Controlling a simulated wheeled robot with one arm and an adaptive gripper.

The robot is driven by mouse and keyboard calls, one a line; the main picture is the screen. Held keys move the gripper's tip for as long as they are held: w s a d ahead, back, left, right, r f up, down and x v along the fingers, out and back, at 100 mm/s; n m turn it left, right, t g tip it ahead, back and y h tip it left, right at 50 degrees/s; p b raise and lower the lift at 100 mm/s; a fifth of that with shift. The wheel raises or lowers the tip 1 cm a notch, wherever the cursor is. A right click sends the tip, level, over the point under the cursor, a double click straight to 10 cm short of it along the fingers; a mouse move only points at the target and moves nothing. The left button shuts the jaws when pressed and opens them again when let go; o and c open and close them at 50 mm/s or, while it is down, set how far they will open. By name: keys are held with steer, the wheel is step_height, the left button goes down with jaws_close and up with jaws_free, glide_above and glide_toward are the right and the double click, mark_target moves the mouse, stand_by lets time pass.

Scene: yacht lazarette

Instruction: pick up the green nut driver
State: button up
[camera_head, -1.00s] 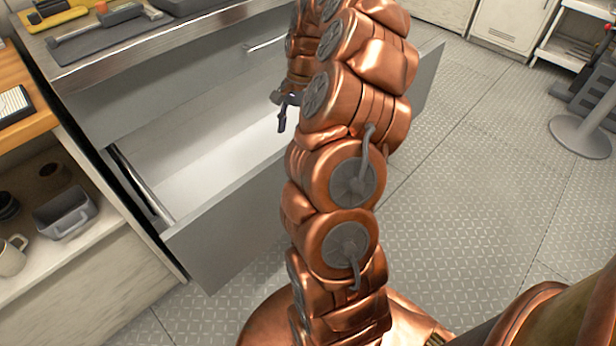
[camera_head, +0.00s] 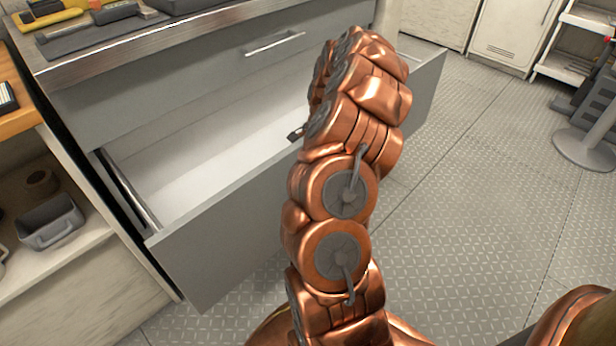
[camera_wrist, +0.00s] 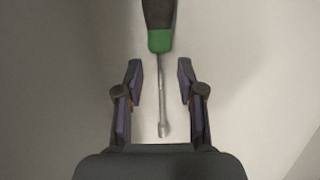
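The green nut driver (camera_wrist: 160,40) lies on the pale drawer floor in the wrist view, its black and green handle at the top edge and its metal shaft pointing down the picture. My gripper (camera_wrist: 160,80) is open, with one finger on each side of the shaft just below the handle. A gap shows between the shaft and both fingers. In the head view a small dark part of my gripper (camera_head: 296,134) shows at the open drawer (camera_head: 215,235); my arm hides the rest and the nut driver.
The drawer's front panel and side walls stand around the work area. Above it is a metal counter (camera_head: 150,45) with tools on it. At left a shelf holds a grey container (camera_head: 50,222). Open floor (camera_head: 470,200) lies to the right.

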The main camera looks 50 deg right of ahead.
steer(key=shift+x, duration=0.85)
jaws_close()
